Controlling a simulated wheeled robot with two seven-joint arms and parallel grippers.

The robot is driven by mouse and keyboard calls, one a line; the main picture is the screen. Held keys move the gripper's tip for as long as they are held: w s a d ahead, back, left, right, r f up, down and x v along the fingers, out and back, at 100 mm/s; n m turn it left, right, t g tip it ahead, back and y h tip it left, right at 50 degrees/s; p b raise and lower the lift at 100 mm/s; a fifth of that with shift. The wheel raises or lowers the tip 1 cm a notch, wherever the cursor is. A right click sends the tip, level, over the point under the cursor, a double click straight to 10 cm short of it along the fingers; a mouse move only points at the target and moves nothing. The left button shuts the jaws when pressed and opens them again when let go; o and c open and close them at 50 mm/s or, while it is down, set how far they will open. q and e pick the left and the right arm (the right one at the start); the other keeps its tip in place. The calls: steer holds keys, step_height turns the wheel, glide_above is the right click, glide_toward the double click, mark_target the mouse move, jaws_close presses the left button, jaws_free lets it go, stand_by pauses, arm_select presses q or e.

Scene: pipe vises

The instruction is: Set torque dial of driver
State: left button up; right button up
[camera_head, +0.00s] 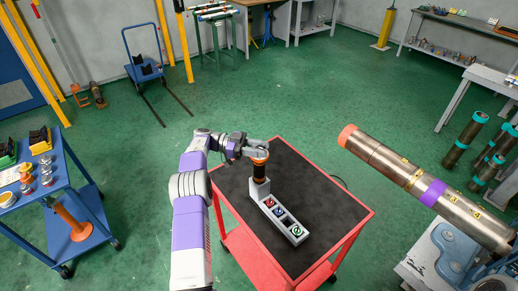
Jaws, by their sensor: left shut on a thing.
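The driver (259,171) stands upright with a dark body and an orange ring near its top. It sits in the grey block at one end of a grey holder (260,190) on the red cart. My left arm reaches in from the left, and my left gripper (257,149) is at the top of the driver, shut on it at the orange part. The fingers are small in the picture, and any dial markings are too small to read. My right gripper is not in view.
The holder's low end has several coloured buttons (278,211). The red cart (362,222) has free dark mat around the holder. A blue cart (90,200) stands left. A large pipe (400,172) sits in a vise at right. Green floor lies open behind.

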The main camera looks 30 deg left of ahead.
mark_target(259, 148)
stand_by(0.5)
arm_select(q)
steer(key=o, duration=0.9)
steer(key=shift+o, duration=0.2)
steer(key=shift+r, duration=0.15)
step_height(259, 148, up, 10)
steer(key=shift+f+p, duration=0.1)
steer(key=shift+p, duration=0.55)
